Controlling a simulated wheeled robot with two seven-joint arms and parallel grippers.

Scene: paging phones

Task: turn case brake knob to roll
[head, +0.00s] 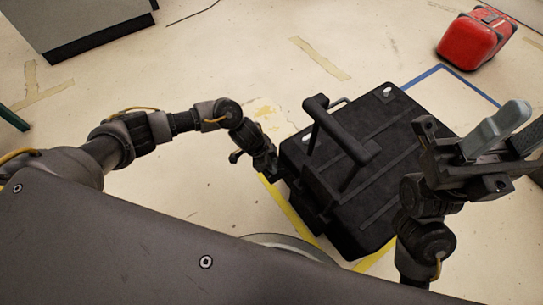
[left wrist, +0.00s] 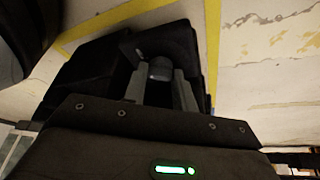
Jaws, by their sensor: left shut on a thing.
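The black case (head: 375,165) stands on the floor at the right of centre in the head view, with a raised handle bar (head: 340,130) on top. My left gripper (head: 270,168) is low at the left side of the case. In the left wrist view a small dark grey round knob (left wrist: 160,68) sits between the tips of my left gripper (left wrist: 160,80), which is shut on it. Its pointer or markings cannot be made out. My right gripper (head: 500,128) is raised over the right side of the case, its grey fingers pointing up right; their gap is unclear.
A red case or box (head: 472,40) lies at the upper right. A grey cabinet (head: 85,28) stands at the upper left. Blue and yellow tape lines mark the floor around the black case.

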